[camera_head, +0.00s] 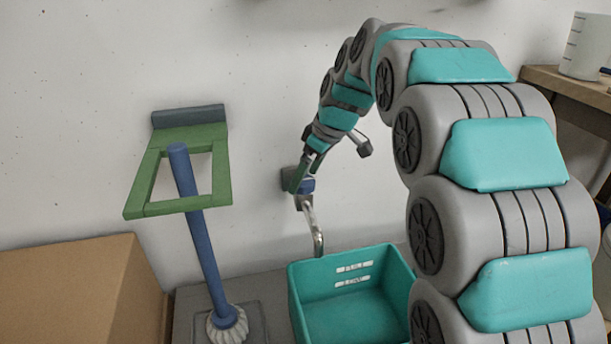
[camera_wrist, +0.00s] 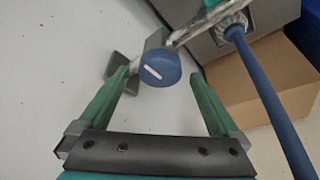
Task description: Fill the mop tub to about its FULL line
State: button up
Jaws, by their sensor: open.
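The mop tub (camera_head: 309,312) is a teal open bin below the wall tap, with white markings on its far inner wall. I see no clear water surface in it. The tap's metal spout (camera_head: 314,228) bends down near the tub's back edge. Its round blue knob (camera_head: 307,185) also shows in the wrist view (camera_wrist: 158,70) with a white line across its face, tilted down to the right. My gripper (camera_head: 300,172) is at the tap. In the wrist view its green fingers (camera_wrist: 156,82) are open, one on each side of the knob; contact cannot be told.
A blue-handled mop (camera_head: 204,255) stands left of the tub, passing through a green wall bracket (camera_head: 180,208). A cardboard box (camera_head: 65,290) is at the lower left. A wooden shelf (camera_head: 565,88) with a white measuring container (camera_head: 586,47) is at the right. My arm hides the area right of the tub.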

jog(key=shift+a+f, duration=0.1)
jog(key=shift+f, duration=0.35)
jog(key=shift+w, duration=0.1)
jog(key=c, duration=1.4)
